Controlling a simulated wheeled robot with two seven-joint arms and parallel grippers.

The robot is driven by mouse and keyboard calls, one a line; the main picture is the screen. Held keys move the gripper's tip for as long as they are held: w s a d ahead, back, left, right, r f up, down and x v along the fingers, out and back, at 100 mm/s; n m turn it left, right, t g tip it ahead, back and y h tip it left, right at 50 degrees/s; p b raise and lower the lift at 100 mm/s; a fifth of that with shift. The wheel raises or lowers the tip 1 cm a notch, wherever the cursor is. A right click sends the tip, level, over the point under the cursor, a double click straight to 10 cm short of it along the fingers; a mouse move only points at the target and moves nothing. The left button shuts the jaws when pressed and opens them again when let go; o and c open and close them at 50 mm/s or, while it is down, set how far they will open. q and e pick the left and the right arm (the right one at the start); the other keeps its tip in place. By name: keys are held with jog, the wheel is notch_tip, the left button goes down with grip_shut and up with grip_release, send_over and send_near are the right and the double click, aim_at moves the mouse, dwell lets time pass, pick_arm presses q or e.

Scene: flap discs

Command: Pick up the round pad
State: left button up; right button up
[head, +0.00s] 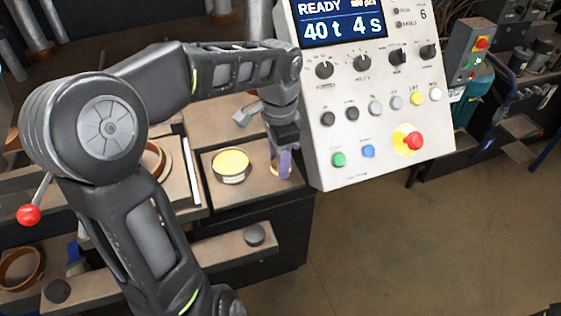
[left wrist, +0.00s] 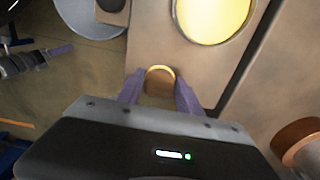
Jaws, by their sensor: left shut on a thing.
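My left gripper (head: 282,163) reaches down beside the control panel, over the brown work surface. In the left wrist view its two purple fingers (left wrist: 160,92) are shut on a small round brown pad (left wrist: 160,82) with a yellowish upper rim. The fingers touch it from both sides, and its lower part is hidden by the gripper body. In the head view the pad is mostly hidden by the fingers. I cannot tell if it still touches the surface. My right gripper is not in view.
A round tin with a yellow top (head: 231,165) stands just left of the gripper; it also shows in the left wrist view (left wrist: 212,14). The control panel (head: 375,100) is close on the right. A red-knobbed lever (head: 29,214) and brown rings (head: 22,268) are at left.

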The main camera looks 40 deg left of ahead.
pick_arm(q)
jog(key=shift+r, duration=0.1)
jog(key=shift+r+b, duration=0.35)
jog(key=shift+r, duration=0.5)
jog(key=shift+s+d+r+b, duration=0.25)
jog(key=shift+d+r+b, duration=0.25)
jog(key=shift+r, duration=0.2)
jog(key=s+d+b, duration=0.3)
jog(key=s+d, duration=0.6)
jog(key=d, duration=0.5)
jog(key=shift+s, duration=0.4)
jog(key=shift+w+a+r, duration=0.1)
jog(key=shift+a, duration=0.05)
jog(key=w+a+p, duration=0.1)
jog(key=w+a, duration=0.2)
jog(key=a, duration=0.1)
jog(key=w+a+p, duration=0.1)
jog(key=w+a, duration=0.2)
jog(key=a, duration=0.1)
jog(key=w+a+p, duration=0.1)
jog(key=w+a, duration=0.2)
jog(key=a, duration=0.2)
